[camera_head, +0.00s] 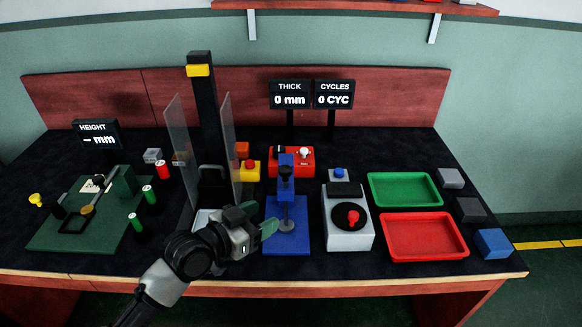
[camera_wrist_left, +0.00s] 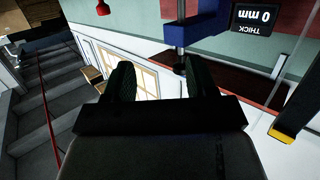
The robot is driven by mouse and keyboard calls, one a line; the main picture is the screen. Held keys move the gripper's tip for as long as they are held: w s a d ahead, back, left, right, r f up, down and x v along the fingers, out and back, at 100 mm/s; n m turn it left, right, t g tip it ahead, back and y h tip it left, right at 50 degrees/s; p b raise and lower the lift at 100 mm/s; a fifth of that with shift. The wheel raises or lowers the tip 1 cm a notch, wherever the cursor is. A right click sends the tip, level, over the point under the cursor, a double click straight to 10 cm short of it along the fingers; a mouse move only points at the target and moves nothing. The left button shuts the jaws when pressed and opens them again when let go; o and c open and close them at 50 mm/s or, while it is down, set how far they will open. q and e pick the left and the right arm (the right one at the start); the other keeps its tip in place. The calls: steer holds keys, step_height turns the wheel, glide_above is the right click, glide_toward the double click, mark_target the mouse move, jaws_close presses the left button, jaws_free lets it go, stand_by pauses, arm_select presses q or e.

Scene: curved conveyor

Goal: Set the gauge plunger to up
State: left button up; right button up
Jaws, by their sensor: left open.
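The thickness gauge is a blue stand (camera_head: 287,243) with a blue upper block and a dark plunger (camera_head: 286,201) running down toward its base. Whether the plunger's foot touches the base I cannot tell. My left gripper (camera_head: 260,219) is open just left of the plunger, its green fingertips pointing toward it. In the left wrist view the two dark fingers (camera_wrist_left: 162,82) are apart, and the gauge's blue block (camera_wrist_left: 192,32) and dark shaft (camera_wrist_left: 180,66) show beyond them, nearer the right finger. No grip on the plunger shows. My right gripper is out of view.
The THICK display (camera_head: 290,95) reads 0 mm. Clear upright panels and a black column (camera_head: 203,115) stand left of the gauge. A grey unit with a red knob (camera_head: 348,232) is close on its right. Green (camera_head: 405,175) and red (camera_head: 385,238) trays lie farther right.

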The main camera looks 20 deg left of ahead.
arm_select(q)
steer(key=t+h, duration=0.1)
steer(key=t, duration=0.1)
glide_toward(290, 167)
steer(key=p+x, duration=0.1)
steer(key=x, duration=0.9)
steer(key=shift+w+f, duration=0.2)
steer(key=shift+w, duration=0.25)
